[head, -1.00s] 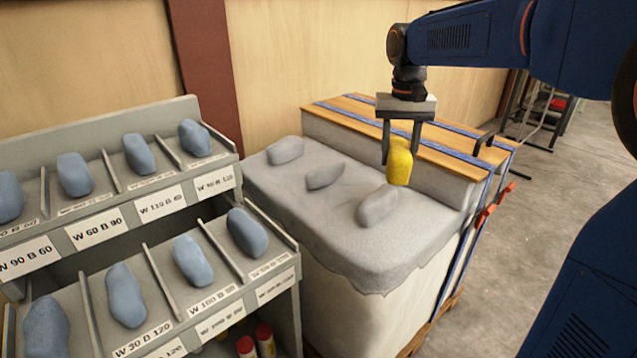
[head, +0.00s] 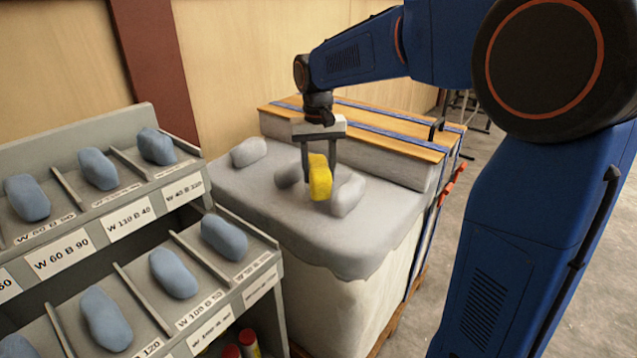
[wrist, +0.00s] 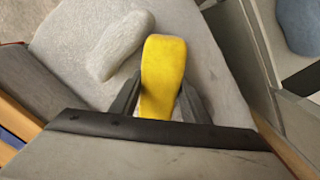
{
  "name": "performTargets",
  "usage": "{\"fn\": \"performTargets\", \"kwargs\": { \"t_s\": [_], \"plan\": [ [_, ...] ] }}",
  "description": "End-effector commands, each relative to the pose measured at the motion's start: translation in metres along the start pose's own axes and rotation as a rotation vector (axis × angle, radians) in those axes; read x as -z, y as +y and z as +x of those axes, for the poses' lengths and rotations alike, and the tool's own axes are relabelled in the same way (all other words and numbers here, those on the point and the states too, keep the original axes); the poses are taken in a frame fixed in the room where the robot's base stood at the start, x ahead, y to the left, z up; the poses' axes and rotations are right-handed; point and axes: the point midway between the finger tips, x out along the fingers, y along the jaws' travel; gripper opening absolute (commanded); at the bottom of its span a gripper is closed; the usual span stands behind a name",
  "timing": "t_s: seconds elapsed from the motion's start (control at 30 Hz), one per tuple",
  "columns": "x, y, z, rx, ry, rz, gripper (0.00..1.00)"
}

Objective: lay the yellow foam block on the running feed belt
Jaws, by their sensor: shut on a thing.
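The yellow foam block (head: 320,180) is held upright between the fingers of my gripper (head: 320,172), above the grey-covered bale. In the wrist view the yellow block (wrist: 162,75) sits between the two dark fingers of my gripper (wrist: 160,100), its far end sticking out past them. Grey lumps lie close to it in the head view, but I cannot tell whether it touches them. I cannot make out a running feed belt in either view.
The grey-covered bale (head: 375,245) carries several grey lumps, one at the back left (head: 248,151) and one right of the block (head: 347,195). A strapped wooden board (head: 375,125) stands behind. A labelled rack (head: 255,277) with blue blocks is at the left.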

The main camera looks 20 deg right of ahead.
Motion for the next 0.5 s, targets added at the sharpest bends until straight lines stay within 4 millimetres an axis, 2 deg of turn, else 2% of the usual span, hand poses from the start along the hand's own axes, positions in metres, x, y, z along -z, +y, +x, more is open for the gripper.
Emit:
{"fn": "performTargets", "kwargs": {
  "t_s": [0.3,0.5],
  "plan": [
    [0.000,-0.001,0.034,0.000,-0.001,0.000,0.19],
    [0.000,-0.001,0.036,0.000,0.000,0.000,0.19]
  ]
}}
